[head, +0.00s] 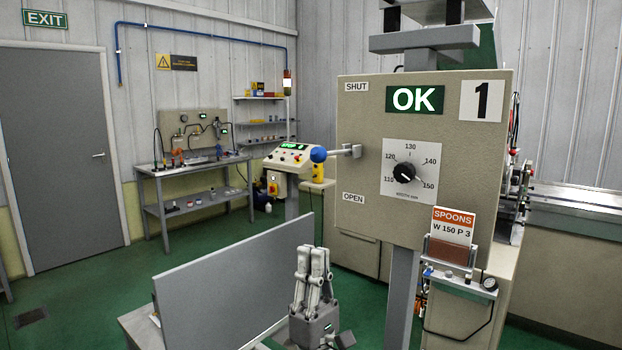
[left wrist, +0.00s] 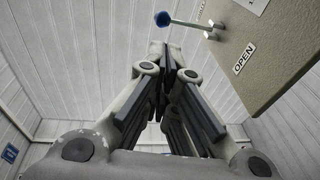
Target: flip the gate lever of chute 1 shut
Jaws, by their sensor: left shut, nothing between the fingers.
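The chute 1 panel (head: 430,215) is a beige box with a black "1" sign. Its gate lever (head: 318,154) has a blue ball knob and sticks out leftward from the panel's left edge, between the SHUT label (head: 356,86) and the OPEN label (head: 353,197). My left gripper (head: 314,252) points up, shut and empty, below the knob and apart from it. In the left wrist view the knob (left wrist: 162,18) is beyond the closed fingertips (left wrist: 168,50), with the OPEN label (left wrist: 243,58) to the right. My right gripper is out of view.
A dial (head: 405,173) and a lit OK display (head: 414,99) are on the panel. A grey upright board (head: 240,285) stands left of my gripper. A control console (head: 290,157) and workbench (head: 190,165) stand farther back.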

